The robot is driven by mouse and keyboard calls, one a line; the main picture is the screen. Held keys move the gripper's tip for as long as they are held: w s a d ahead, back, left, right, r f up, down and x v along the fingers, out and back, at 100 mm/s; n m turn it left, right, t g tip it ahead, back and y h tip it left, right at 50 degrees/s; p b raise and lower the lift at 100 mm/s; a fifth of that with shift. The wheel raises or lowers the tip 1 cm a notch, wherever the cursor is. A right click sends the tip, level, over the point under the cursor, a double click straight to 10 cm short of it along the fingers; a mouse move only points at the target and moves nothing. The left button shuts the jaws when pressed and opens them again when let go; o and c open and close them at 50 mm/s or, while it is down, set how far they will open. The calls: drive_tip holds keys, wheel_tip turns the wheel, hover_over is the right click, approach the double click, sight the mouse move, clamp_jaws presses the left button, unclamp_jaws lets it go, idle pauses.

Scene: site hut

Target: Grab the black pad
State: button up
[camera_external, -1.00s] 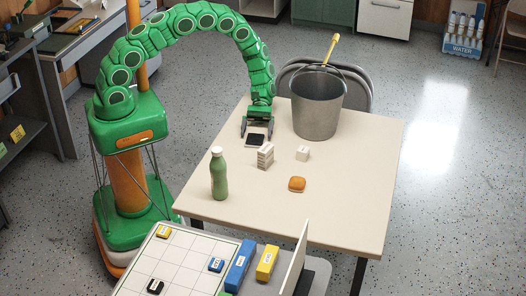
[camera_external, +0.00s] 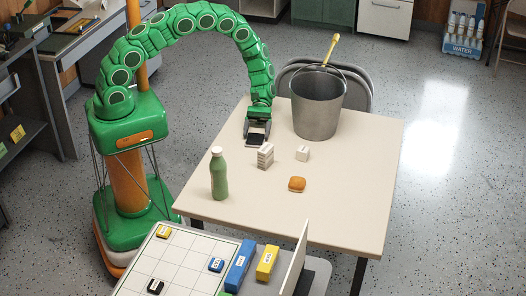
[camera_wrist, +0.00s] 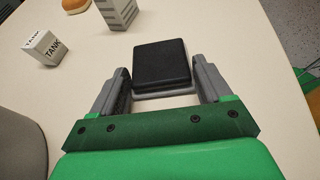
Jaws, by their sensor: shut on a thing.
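The black pad (camera_external: 256,140) is a flat dark square near the far left part of the cream table (camera_external: 345,190). In the wrist view the black pad (camera_wrist: 162,62) lies between the two grey fingers, with a lighter grey edge under its near side. My gripper (camera_external: 258,134) is low over the table and shut on the pad. In the wrist view my gripper (camera_wrist: 161,78) has a finger on each side of it. I cannot tell whether the pad is off the table.
A metal bucket (camera_external: 317,105) with a yellow-handled tool stands right of my gripper. A grey-white block (camera_external: 265,156), a small white TANK block (camera_external: 302,153), a bun (camera_external: 297,184) and a green bottle (camera_external: 218,175) stand nearby. The table's right side is clear.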

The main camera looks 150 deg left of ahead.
drive_tip(key=shift+r, duration=0.55)
wheel_tip(320, 180, up, 2)
drive_tip(key=shift+r, duration=0.15)
drive_tip(key=s+d+r, duration=0.7)
drive_tip(key=d+r, duration=0.2)
drive_tip(key=d, duration=0.2)
drive_tip(key=shift+s+d+r, duration=0.25)
drive_tip(key=shift+s+d, duration=0.05)
drive_tip(key=shift+d, duration=0.1)
